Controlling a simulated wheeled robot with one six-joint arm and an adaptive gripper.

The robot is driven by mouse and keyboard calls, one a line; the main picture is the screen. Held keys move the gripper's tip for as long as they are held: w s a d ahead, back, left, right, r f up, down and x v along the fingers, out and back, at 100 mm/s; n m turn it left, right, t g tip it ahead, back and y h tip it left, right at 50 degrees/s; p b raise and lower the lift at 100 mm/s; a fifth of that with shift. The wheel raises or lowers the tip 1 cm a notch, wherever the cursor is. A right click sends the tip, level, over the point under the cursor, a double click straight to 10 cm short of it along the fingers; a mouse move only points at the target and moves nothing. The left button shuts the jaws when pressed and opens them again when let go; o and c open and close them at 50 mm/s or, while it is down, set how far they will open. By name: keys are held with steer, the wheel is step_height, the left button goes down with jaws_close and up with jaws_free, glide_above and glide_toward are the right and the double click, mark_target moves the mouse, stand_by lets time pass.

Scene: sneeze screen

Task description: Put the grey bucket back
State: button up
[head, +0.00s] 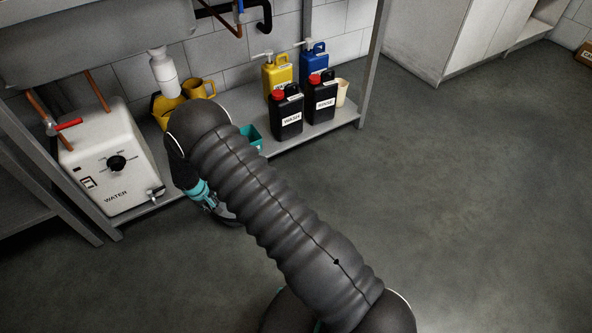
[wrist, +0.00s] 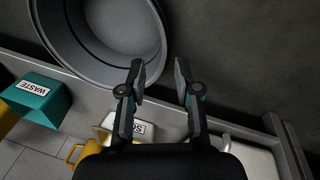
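The grey bucket (wrist: 93,70) fills the upper left of the wrist view, seen from above into its round mouth. It looks empty. My gripper (wrist: 160,74) is open, its two fingers apart at the bucket's right rim. The left finger overlaps the rim in the picture; I cannot tell whether it touches. Nothing shows held between the fingers. In the head view my gripper (head: 206,197) is low in front of the shelf, partly behind my arm. The bucket is mostly or fully hidden there by my arm.
The low shelf (head: 337,118) under the sink holds a white water heater (head: 108,160), black WASH (head: 287,114) and RINSE (head: 321,102) jugs, yellow (head: 277,73) and blue (head: 314,62) jugs, and a teal WASTE bin (wrist: 40,100). The floor (head: 450,190) at right is clear.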

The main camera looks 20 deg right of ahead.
steer(key=s+d+r+m, duration=0.1)
steer(key=d+r, duration=0.4)
steer(key=r, duration=0.7)
steer(key=s+d+r+m+t, duration=0.1)
steer(key=d+r, duration=0.4)
steer(key=r, duration=0.6)
steer(key=s+d+r+m, duration=0.15)
steer(key=d+r, duration=0.45)
steer(key=r, duration=0.6)
steer(key=s+d+r+m+t, duration=0.1)
steer(key=s+d+r, duration=0.3)
steer(key=s+r, duration=0.25)
steer(key=s+d+r+m, duration=0.1)
steer(key=s+d+r, duration=0.3)
steer(key=s+r, duration=0.25)
steer(key=s+d, duration=0.2)
steer(key=s, duration=0.6)
steer(key=s+d+r+m+t+y, duration=0.1)
steer(key=s+d, duration=0.1)
steer(key=s, duration=0.6)
steer(key=shift+s+r, duration=0.15)
steer(key=shift+s, duration=0.15)
